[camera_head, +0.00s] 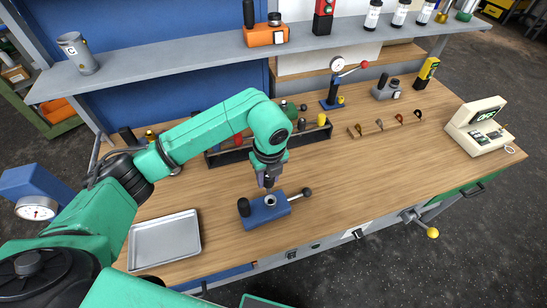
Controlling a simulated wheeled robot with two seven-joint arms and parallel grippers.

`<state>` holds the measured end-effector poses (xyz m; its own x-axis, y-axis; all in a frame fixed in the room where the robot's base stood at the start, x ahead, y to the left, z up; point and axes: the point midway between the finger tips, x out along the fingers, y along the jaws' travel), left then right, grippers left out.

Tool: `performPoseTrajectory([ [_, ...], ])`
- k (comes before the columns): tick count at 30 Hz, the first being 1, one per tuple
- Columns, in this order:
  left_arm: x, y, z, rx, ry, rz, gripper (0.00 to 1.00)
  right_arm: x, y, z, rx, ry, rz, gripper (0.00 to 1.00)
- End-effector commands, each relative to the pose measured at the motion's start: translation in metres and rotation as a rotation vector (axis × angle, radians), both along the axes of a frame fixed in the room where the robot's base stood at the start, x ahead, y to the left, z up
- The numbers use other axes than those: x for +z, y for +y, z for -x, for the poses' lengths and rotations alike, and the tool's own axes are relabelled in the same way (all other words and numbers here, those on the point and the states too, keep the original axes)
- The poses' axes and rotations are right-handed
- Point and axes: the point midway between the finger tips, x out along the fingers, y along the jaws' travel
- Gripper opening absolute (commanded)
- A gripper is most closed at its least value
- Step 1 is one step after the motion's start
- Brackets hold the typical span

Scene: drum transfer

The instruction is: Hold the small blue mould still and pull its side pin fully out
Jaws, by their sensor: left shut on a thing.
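The small blue mould (258,217) sits on the wooden bench near its front edge. It has a round opening on top and a black knob at its left end. My left gripper (268,184) reaches straight down at the mould's back side, shut on the mould; the exact contact is small and partly hidden. My right gripper is not in view.
A metal tray (165,240) lies left of the mould. A dark rack (236,153) with several tools stands behind, partly covered by my left arm. A gauge press (334,95) and a cream console (478,127) stand farther right. The bench right of the pin is clear.

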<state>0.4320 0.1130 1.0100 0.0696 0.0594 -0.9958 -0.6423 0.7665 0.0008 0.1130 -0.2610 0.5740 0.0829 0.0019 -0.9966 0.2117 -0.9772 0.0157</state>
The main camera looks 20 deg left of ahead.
Motion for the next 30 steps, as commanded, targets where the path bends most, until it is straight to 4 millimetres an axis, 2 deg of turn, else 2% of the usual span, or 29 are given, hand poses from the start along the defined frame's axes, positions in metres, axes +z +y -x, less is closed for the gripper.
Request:
performPoseTrajectory([
  [3,0.006,-0.003,-0.001,0.182,-0.001,-0.004,0.00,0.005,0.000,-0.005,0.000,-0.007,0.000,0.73],
  [5,0.006,-0.003,-0.002,0.219,-0.001,-0.006,0.00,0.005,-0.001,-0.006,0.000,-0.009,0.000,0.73],
  [17,0.002,-0.002,-0.002,0.224,-0.004,-0.007,0.00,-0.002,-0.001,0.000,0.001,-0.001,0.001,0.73],
  [30,-0.048,-0.002,-0.002,0.223,-0.002,-0.007,0.00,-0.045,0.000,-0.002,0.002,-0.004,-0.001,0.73],
])
